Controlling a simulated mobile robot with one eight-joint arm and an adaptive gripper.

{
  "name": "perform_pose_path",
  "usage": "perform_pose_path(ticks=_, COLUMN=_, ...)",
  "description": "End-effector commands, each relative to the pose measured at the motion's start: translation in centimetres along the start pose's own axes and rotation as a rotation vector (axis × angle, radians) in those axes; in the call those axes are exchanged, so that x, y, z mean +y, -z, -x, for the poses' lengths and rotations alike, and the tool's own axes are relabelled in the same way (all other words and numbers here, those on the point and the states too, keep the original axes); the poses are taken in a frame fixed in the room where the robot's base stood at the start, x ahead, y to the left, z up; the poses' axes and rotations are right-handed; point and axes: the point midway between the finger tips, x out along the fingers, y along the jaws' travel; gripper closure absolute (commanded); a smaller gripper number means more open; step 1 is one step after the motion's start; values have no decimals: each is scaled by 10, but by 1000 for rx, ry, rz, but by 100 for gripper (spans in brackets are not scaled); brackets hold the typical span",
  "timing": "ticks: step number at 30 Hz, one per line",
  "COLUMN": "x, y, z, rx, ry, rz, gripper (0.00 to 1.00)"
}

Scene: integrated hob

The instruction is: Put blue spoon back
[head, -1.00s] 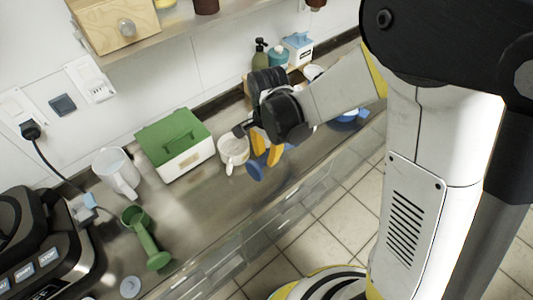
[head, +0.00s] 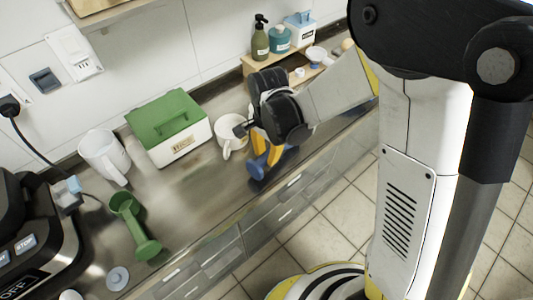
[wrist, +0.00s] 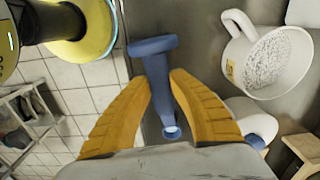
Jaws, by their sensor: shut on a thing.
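The blue spoon (head: 257,168) is between the yellow fingers of my gripper (head: 266,154) in the head view, close to the counter's front edge. In the wrist view my gripper (wrist: 166,105) is shut on the blue spoon (wrist: 157,70). Its wide blue end points away from my wrist, and the handle runs back between the fingers. Whether it touches the counter is unclear. A white mug (head: 230,134) stands just left of my gripper and also shows at the right in the wrist view (wrist: 270,60).
A white box with a green lid (head: 168,130), a white jug (head: 104,157) and a green scoop (head: 133,227) are on the counter at left. A small wooden shelf with bottles (head: 280,40) stands behind my gripper. Drawers (head: 262,222) line the front, above the tiled floor.

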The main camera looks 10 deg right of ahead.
Motion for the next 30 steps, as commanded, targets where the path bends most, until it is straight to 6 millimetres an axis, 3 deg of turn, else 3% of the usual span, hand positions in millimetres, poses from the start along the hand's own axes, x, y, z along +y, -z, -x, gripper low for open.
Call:
perform_pose_path(ticks=29, x=0, y=0, z=-13, rx=0, ry=0, rz=0, gripper=100)
perform_pose_path(ticks=30, x=0, y=0, z=-12, rx=0, ry=0, rz=0, gripper=64)
